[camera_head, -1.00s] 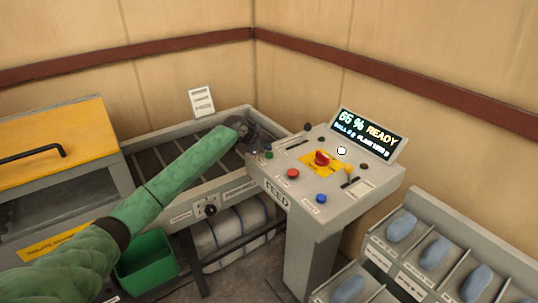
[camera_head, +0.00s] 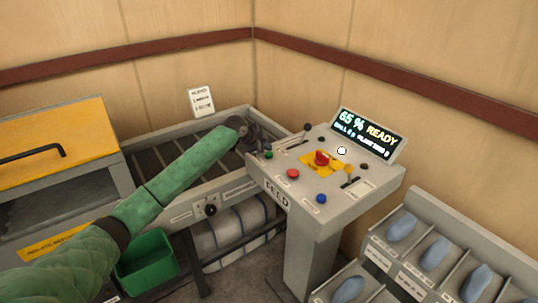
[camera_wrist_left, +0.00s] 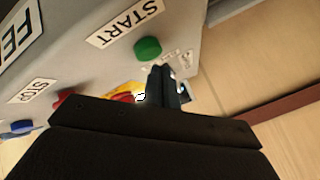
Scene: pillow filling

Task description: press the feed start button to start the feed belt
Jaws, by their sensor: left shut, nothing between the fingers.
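The green start button (camera_head: 268,155) sits at the left edge of the top of the grey feed console (camera_head: 335,205). In the left wrist view the button (camera_wrist_left: 147,48) stands beside a START label (camera_wrist_left: 126,22). My left gripper (camera_head: 257,145) is at the console's left edge, close to the button. In the wrist view its fingertips (camera_wrist_left: 160,74) are together and empty, just below the green button in the picture. A small space shows between them there; contact cannot be seen. My right gripper is not in view.
The console also has a red stop button (camera_head: 292,174), a blue button (camera_head: 321,198), a red knob on a yellow plate (camera_head: 322,158) and levers. Its screen (camera_head: 368,134) reads 65 % READY. The belt (camera_head: 165,160) lies left, and bins with blue pieces (camera_head: 435,254) stand right.

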